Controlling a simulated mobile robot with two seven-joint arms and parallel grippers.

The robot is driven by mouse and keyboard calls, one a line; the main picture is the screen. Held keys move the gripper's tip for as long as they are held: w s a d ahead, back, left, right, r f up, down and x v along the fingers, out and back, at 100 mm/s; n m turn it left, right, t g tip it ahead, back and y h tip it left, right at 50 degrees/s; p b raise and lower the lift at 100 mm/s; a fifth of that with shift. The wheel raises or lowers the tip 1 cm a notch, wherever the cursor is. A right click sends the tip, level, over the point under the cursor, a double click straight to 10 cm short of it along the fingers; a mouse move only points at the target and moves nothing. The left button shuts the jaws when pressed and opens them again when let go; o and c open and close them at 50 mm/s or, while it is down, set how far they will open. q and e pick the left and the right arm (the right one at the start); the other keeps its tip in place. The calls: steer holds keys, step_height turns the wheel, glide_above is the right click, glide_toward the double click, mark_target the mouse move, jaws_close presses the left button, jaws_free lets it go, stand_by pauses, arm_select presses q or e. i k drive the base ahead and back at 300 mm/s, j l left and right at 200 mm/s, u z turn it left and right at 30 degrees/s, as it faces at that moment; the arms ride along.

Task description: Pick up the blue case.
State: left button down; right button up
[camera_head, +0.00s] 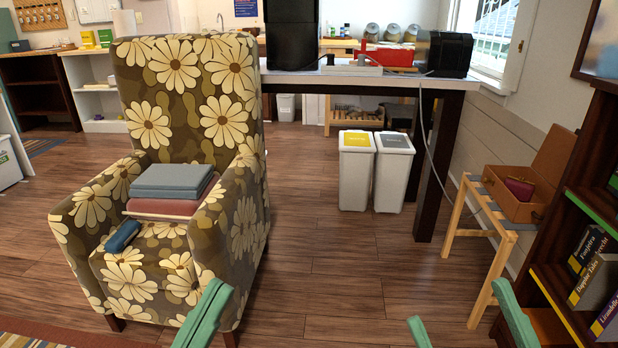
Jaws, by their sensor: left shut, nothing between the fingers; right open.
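A small blue case (122,236) lies on the left front part of the seat of a flowered armchair (186,110). It is close to the chair's left armrest, in front of a stack of flat folded-looking items. My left gripper (208,310) has green fingers, shut and empty, low in the picture in front of the chair. It is to the right of the case and apart from it. My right gripper (464,312) is open and empty at the bottom right, its two green fingers wide apart over the floor. Both grippers are cut off by the bottom edge.
Grey-blue and reddish flat items (172,181) are stacked on the seat. Bins (357,170) stand under a dark-legged table (425,160). An open brown box (515,195) sits on a wooden stand at right, near a dark bookshelf (560,260). The middle floor is clear.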

mark_target(116, 245)
steer(key=u, duration=1.35)
